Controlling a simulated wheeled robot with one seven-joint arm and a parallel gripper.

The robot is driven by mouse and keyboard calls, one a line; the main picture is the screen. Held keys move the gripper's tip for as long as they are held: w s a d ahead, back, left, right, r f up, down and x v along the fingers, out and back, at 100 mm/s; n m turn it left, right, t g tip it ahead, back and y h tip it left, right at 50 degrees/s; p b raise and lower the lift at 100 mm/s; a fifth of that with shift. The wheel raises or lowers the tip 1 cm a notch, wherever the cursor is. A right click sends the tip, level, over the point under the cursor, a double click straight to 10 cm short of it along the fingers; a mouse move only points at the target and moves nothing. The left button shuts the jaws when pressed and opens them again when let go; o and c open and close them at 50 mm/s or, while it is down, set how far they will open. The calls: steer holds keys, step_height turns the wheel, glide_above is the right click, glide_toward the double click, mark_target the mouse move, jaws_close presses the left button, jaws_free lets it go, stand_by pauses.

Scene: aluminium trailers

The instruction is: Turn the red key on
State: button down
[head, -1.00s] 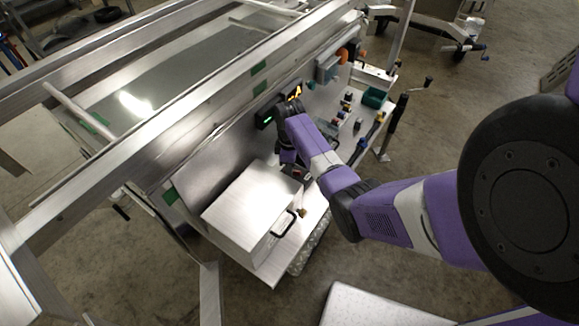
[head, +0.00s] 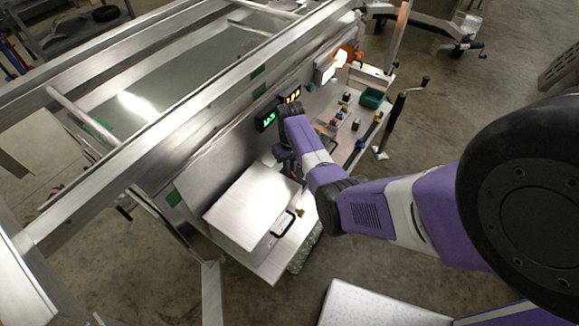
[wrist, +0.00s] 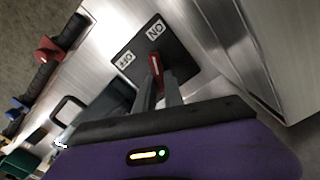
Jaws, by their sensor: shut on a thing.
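The red key (wrist: 155,65) stands in a dark switch plate (wrist: 178,55) with white ON and OFF labels, seen in the wrist view. Its upper end points towards the ON label (wrist: 156,29); the OFF label (wrist: 126,58) is to its left. My gripper (wrist: 159,88) has its two grey fingers closed around the key. In the head view the key is hidden behind my arm, beside the silver box.
A silver box with a black handle (head: 285,223) stands left of my arm. Levers and a green bin (head: 371,97) lie to the right.

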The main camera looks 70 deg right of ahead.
mark_target(291, 169)
steer(key=shift+d+m, duration=0.1)
steer(key=shift+m, duration=1.5)
steer(key=shift+s, duration=0.1)
steer(key=c, duration=1.4)
jaws_free()
steer(key=shift+c, duration=0.2)
steer(key=shift+r, duration=0.15)
step_height(291, 169, up, 8)
steer(key=shift+f, duration=0.2)
